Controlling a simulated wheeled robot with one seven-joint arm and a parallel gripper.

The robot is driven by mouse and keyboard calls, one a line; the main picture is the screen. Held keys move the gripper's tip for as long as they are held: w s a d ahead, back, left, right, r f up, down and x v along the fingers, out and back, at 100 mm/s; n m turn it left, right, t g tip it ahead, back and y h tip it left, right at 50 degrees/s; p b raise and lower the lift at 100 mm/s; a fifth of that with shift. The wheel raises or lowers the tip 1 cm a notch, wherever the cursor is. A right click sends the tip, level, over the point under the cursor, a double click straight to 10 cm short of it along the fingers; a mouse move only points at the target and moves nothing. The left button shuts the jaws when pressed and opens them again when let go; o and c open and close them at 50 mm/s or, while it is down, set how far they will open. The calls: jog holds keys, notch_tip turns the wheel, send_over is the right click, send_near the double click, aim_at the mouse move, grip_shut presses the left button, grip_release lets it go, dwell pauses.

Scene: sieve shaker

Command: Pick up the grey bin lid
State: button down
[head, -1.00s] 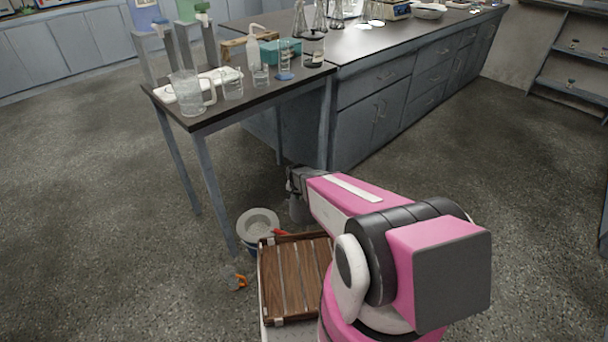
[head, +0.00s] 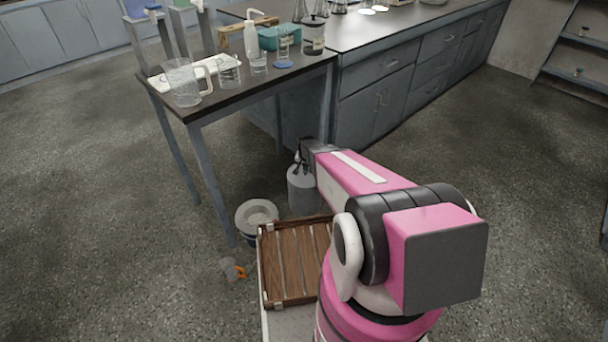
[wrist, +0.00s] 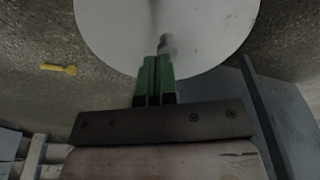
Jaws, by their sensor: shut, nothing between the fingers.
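The grey bin (head: 302,194) stands on the floor just beyond the wooden crate, by the side table. Its round, pale grey lid (wrist: 120,28) fills the top of the wrist view, with a small knob (wrist: 167,44) near its middle. My gripper (wrist: 156,62) shows green fingers pressed together, with nothing between them. The fingertips lie over the lid, close to the knob in the picture; I cannot tell whether they touch it. In the head view my gripper is small and dark above the bin, partly hidden by my arm.
A slatted wooden crate (head: 290,262) sits in front of the bin. A white bucket-like container (head: 257,214) stands left of it, and a small grey object with an orange part (head: 233,270) lies nearby. The side table (head: 196,112) carries glassware. Open floor lies left and right.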

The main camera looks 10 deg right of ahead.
aim_at(303, 182)
jog(key=shift+s+f, duration=0.1)
jog(key=shift+f, duration=0.75)
jog(key=shift+s+f, duration=0.1)
jog(key=s, duration=0.1)
jog(key=s+a, duration=0.1)
jog(key=s, duration=0.1)
jog(key=s+a, duration=0.1)
jog(key=shift+s+a, duration=0.2)
jog(key=shift+s, duration=0.05)
jog(key=shift+s+a, duration=0.1)
jog(key=shift+f, duration=0.15)
jog(key=shift+w, duration=0.2)
jog(key=shift+r, duration=0.75)
